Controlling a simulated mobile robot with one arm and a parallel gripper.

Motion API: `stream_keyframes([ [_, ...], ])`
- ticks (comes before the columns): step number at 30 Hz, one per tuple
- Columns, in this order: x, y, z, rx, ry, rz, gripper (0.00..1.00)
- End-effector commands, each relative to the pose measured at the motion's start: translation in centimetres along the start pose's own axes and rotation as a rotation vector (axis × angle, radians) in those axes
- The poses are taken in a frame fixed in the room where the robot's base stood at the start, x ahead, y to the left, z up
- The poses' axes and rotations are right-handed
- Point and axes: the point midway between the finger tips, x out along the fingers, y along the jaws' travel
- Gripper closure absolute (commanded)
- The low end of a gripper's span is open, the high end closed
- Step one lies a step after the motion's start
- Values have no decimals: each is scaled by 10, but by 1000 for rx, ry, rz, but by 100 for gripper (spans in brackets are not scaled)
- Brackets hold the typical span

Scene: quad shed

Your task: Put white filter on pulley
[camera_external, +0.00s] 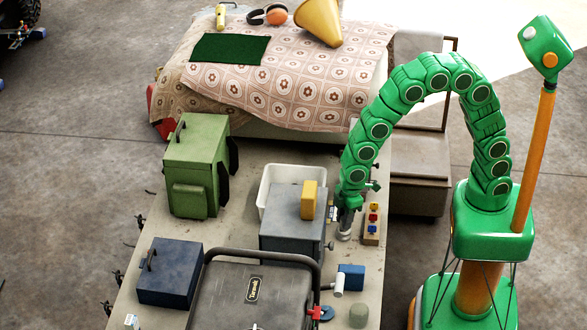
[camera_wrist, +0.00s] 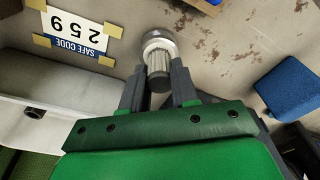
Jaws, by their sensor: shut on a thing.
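My gripper (camera_wrist: 160,88) points down at the bench, beside the wooden block with coloured parts; it also shows in the external view (camera_external: 346,205). It is shut on a pale grey, ribbed cylinder (camera_wrist: 158,64), which looks like the white filter. A wider silvery round part (camera_wrist: 157,42) is at its far end; I cannot tell whether it belongs to the filter or lies under it. In the external view, a silvery round end (camera_external: 344,235) shows at the bench just below the fingers. I cannot surely identify the pulley; a small blue disc (camera_external: 326,314) lies near the front.
A white bin (camera_external: 270,185), a grey box (camera_external: 292,235) with a yellow block (camera_external: 308,200), and the coloured-part block (camera_external: 371,236) crowd the gripper. A "SAFE CODE 259" card (camera_wrist: 75,35) lies close.

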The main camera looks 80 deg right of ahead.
Motion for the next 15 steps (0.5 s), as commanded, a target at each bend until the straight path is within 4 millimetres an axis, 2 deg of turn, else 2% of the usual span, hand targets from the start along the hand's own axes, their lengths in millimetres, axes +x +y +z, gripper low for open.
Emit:
stream_keyframes([
  [1,1,0,0,0,-1,0,70],
  [6,0,0,0,0,0,0,46],
  [15,0,0,0,0,0,0,46],
])
